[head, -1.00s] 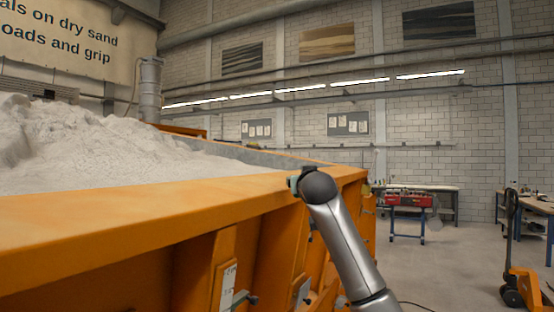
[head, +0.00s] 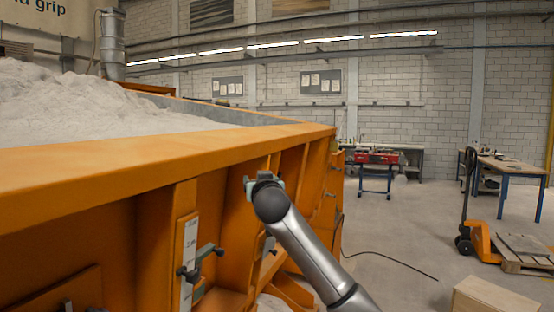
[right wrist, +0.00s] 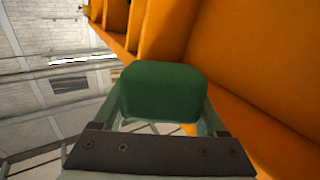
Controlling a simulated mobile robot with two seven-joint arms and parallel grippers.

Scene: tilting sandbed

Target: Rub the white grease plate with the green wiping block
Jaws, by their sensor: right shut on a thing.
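In the right wrist view the green wiping block (right wrist: 162,88) sits between the fingers of my right gripper (right wrist: 162,105), which is shut on it. In the head view the right gripper (head: 250,184) is small, just in front of the orange side of the sandbed and below its rim. The block is mostly hidden there behind the wrist. A narrow white upright plate with dark marks (head: 188,250) is on the orange side, left of the gripper and apart from it. I cannot tell if it is the grease plate. My left gripper is out of view.
The orange sandbed (head: 150,155) holds pale sand (head: 70,105), with ribs and clamp knobs (head: 207,252) along its side. The floor between is open.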

